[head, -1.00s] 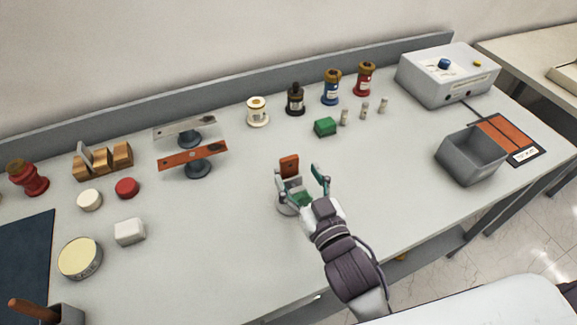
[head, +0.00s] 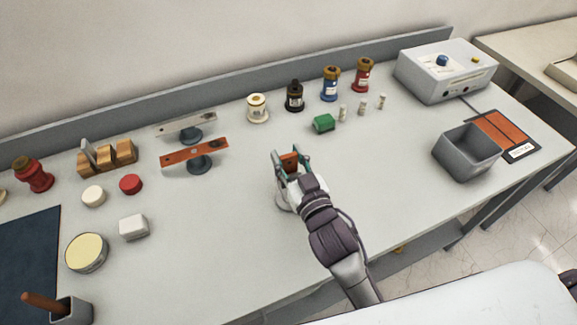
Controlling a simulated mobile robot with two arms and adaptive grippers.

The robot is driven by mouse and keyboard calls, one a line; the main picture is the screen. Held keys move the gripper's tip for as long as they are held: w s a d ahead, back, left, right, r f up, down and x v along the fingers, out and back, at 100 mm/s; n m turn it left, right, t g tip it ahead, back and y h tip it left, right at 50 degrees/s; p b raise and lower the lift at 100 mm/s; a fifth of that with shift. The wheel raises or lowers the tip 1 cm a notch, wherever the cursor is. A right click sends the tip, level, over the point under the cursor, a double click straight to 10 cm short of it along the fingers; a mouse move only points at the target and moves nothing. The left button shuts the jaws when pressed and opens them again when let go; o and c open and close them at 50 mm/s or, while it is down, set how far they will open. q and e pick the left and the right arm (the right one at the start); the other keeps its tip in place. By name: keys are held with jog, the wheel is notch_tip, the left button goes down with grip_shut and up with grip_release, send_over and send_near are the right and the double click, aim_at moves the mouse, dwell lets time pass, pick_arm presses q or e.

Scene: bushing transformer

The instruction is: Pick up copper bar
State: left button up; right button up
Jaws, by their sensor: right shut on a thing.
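My right gripper (head: 291,163) is shut on the copper bar, with a finger on each side. The bar's lower part is hidden behind the gripper. My left gripper is not in view.
A long copper-coloured strip (head: 194,152) and a silver strip (head: 186,125) sit on stands to the left. A grey bin (head: 467,153) is at right. The front middle is clear.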

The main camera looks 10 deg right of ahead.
grip_shut()
jog(key=shift+r, duration=0.1)
